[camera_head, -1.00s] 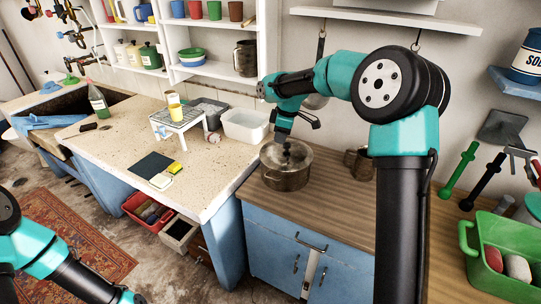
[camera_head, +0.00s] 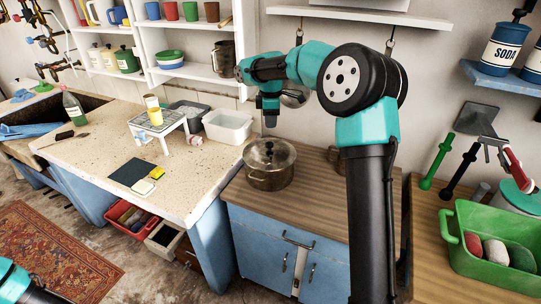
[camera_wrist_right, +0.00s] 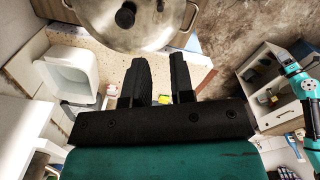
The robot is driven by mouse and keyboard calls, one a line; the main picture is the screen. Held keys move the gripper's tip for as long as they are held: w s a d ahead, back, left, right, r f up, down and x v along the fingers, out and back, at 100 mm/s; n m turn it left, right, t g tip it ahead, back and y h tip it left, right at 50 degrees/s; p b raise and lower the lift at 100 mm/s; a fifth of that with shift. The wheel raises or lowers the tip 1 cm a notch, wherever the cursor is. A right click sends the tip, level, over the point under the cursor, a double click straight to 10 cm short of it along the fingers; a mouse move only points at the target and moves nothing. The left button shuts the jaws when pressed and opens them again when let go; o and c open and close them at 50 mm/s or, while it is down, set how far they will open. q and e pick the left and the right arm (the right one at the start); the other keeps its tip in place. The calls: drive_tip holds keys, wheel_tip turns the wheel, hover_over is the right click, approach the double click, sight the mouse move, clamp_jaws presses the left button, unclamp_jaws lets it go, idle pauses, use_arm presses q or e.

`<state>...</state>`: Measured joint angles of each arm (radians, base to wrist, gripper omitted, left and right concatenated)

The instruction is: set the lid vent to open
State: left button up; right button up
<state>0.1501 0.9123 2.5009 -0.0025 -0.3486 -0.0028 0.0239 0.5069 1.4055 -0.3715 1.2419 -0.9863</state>
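A metal pot (camera_head: 270,175) with a domed lid (camera_head: 257,156) stands on the wooden counter. The lid has a dark knob (camera_head: 269,147) at its centre.
A white basin (camera_head: 228,126) and a small rack table (camera_head: 160,127) stand on the stone worktop left of the pot. A mug (camera_head: 335,156) is behind my right arm. A green crate (camera_head: 490,245) is at the right. The wooden counter in front of the pot is clear.

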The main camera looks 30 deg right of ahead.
sight(271, 156)
wheel_tip(271, 156, down, 15)
drive_tip(key=shift+f, duration=0.1)
idle(0.4)
drive_tip(key=shift+c, duration=0.3)
clamp_jaws()
